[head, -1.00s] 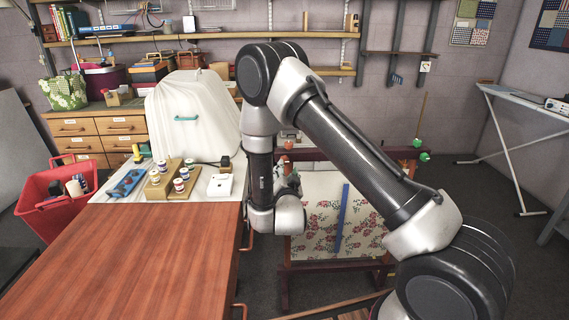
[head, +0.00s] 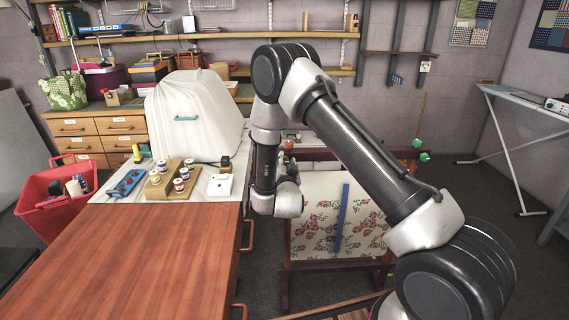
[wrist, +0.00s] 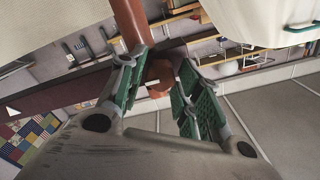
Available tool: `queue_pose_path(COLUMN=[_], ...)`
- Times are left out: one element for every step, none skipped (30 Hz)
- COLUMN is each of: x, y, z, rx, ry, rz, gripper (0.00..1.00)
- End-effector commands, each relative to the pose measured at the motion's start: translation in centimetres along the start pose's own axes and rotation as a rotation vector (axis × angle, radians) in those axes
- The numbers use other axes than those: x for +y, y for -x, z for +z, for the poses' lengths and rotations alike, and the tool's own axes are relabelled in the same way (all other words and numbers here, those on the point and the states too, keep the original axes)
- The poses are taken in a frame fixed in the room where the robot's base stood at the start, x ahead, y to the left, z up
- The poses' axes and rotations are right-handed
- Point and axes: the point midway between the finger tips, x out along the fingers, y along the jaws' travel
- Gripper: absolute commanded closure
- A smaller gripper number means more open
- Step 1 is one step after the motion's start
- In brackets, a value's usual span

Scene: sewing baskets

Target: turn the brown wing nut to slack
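In the wrist view a brown wing nut (wrist: 160,74) sits between my gripper's two green-padded fingers (wrist: 162,88), close to both. Whether either finger touches it I cannot tell. A red-brown wooden bar (wrist: 130,22) of the frame runs just beyond it. My gripper is open, with a finger on each side of the nut. In the head view my gripper is mostly hidden behind my wrist, at the left end of the wooden frame (head: 335,261) that carries flowered cloth (head: 318,215).
Green knobs (head: 420,148) stand at the frame's right end. A blue strip (head: 342,218) lies over the cloth. A wooden-topped cabinet (head: 130,260) with spools (head: 180,184) is left of my arm. A white-covered machine (head: 190,120) stands behind it.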

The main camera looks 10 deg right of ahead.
Motion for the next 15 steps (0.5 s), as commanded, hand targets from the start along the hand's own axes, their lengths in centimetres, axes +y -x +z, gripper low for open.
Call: queue_pose_path(x=[0.00, -0.01, 0.00, 0.00, 0.00, 0.00, 0.01, 0.01, 0.01, 0.01, 0.01, 0.02, 0.02, 0.02, 0.02], y=[0.01, 0.01, 0.01, 0.01, 0.01, 0.02, 0.02, 0.02, 0.02, 0.02, 0.02, 0.02, 0.02, 0.02, 0.02], z=[0.00, 0.00, 0.00, 0.00, 0.01, 0.01, 0.01, 0.01, 0.01, 0.01, 0.01, 0.01, 0.01, 0.01, 0.01], rx=[0.000, 0.000, 0.000, 0.000, 0.000, 0.000, 0.000, 0.000, 0.000, 0.000, 0.000, 0.000, 0.000, 0.000, 0.000], ry=[0.000, 0.000, 0.000, 0.000, 0.000, 0.001, 0.008, 0.025, 0.063, 0.100, 0.140, 0.192, 0.225, 0.253, 0.281], rz=[0.000, 0.000, 0.000, 0.000, 0.000, 0.000, 0.000, 0.000, 0.000, 0.000, 0.000, 0.000, 0.000, 0.000, 0.000], gripper=[0.81, 0.86, 0.89, 0.89, 0.89, 0.89, 0.89, 0.89, 0.89, 0.89, 0.89, 0.89, 0.89, 0.89, 0.89])
